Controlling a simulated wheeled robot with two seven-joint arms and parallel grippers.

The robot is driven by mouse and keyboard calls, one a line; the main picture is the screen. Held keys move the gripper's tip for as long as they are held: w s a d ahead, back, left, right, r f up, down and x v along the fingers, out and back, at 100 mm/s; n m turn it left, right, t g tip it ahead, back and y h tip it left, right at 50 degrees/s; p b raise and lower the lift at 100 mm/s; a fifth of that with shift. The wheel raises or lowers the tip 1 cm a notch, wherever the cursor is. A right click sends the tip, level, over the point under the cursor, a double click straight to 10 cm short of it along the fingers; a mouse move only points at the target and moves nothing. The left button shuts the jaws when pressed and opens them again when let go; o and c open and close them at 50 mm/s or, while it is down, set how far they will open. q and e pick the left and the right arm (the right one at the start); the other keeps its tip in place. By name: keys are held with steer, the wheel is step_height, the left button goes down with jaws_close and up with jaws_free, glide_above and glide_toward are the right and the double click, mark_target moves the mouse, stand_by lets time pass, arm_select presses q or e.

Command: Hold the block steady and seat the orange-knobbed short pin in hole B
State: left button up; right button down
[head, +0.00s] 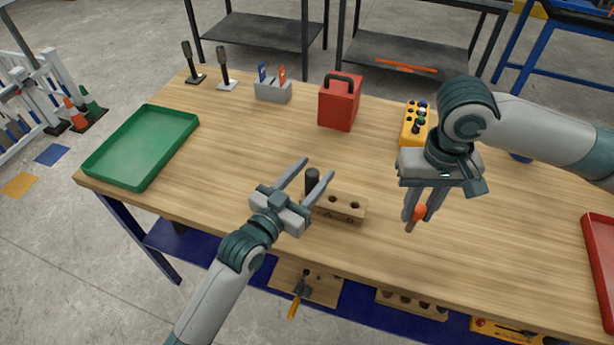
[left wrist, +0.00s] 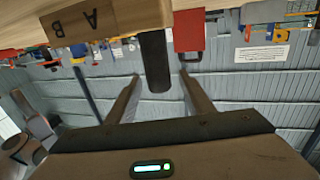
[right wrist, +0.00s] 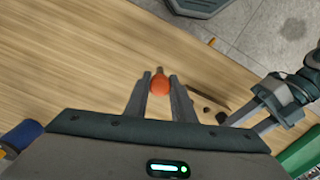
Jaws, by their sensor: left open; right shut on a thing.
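The wooden block (head: 345,214) lies on the workbench, marked A and B, with two dark holes in its top. Hole B (head: 355,205) is the right one in the head view and looks empty. A black post (head: 311,181) stands at the block's left end. My left gripper (head: 318,167) is open, its fingers on either side of the post, which also shows between them in the left wrist view (left wrist: 155,65). My right gripper (head: 416,219) is shut on the orange-knobbed pin (head: 420,211), above the bench right of the block. The knob (right wrist: 160,87) shows between its fingertips.
A green tray (head: 92,166) lies at the left and a red tray (head: 597,260) at the right edge. A red box (head: 340,105), a grey holder (head: 272,92) and a yellow button box (head: 413,128) stand farther back. The bench between block and right gripper is clear.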

arm_select(q)
jaws_close()
stand_by(0.3)
arm_select(e)
steer(key=w+a+r+n, duration=0.2)
steer(key=w+a, duration=0.7)
steer(key=a, duration=0.1)
steer(key=shift+w+r, duration=0.2)
steer(key=shift+w, duration=0.1)
